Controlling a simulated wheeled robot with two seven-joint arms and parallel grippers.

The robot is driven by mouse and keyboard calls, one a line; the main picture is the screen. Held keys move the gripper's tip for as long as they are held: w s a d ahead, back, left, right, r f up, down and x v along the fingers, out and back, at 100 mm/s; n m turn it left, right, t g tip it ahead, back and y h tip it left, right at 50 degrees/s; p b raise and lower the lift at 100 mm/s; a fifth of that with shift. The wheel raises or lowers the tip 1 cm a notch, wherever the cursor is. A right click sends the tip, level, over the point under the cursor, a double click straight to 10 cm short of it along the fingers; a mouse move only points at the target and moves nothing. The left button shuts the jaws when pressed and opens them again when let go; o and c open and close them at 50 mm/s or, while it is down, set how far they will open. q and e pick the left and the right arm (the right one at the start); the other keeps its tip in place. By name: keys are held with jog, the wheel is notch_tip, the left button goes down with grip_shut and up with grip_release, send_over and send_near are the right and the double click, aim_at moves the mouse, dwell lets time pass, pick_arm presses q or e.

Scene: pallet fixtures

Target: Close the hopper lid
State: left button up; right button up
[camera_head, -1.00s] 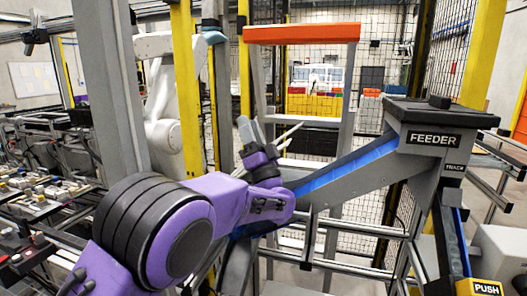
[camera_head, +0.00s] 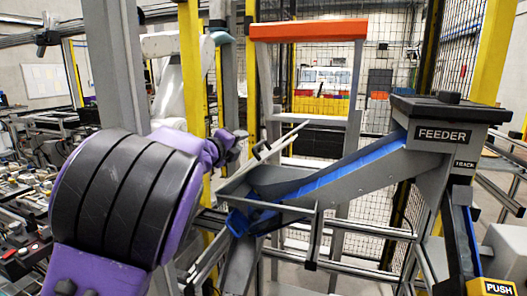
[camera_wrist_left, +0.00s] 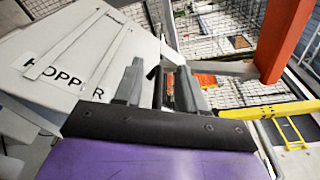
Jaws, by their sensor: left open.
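In the left wrist view, a pale grey panel lettered HOPPER (camera_wrist_left: 40,62) fills the left side, its last letters partly covered by a raised strip. I cannot tell whether this panel is the lid or the hopper's body. My left gripper (camera_wrist_left: 160,88) is open beside the panel's right edge. A dark, bar-like part shows between its fingers, and I cannot tell what it belongs to. In the head view my left gripper (camera_head: 258,148) is small, beyond my purple arm, above the grey chute's lower end. No HOPPER lettering shows there. My right gripper is in neither view.
The FEEDER box (camera_head: 443,135) with its dark top stands at the right. A grey chute with a blue bed (camera_head: 345,178) slopes down-left from it. An orange-topped frame (camera_head: 308,30), yellow posts and mesh stand behind. A cluttered bench (camera_head: 25,190) lies at left.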

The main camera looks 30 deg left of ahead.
aim_at(258, 147)
pick_arm(q)
jog(key=s+d+m+g+h+b, duration=0.1)
jog(key=s+d+m+g+h, duration=0.15)
jog(key=m, duration=0.25)
jog(key=shift+t+h, duration=0.35)
jog(key=shift+h, duration=0.1)
jog(key=p+x, duration=0.1)
jog(key=x, duration=0.1)
jog(key=p+x, duration=0.1)
jog(key=x, duration=0.4)
jog(key=shift+w+d+f+p, duration=0.1)
jog(key=shift+w+d+p, duration=0.15)
jog(key=shift+d+p, duration=0.15)
jog(key=shift+s, duration=0.1)
grip_shut()
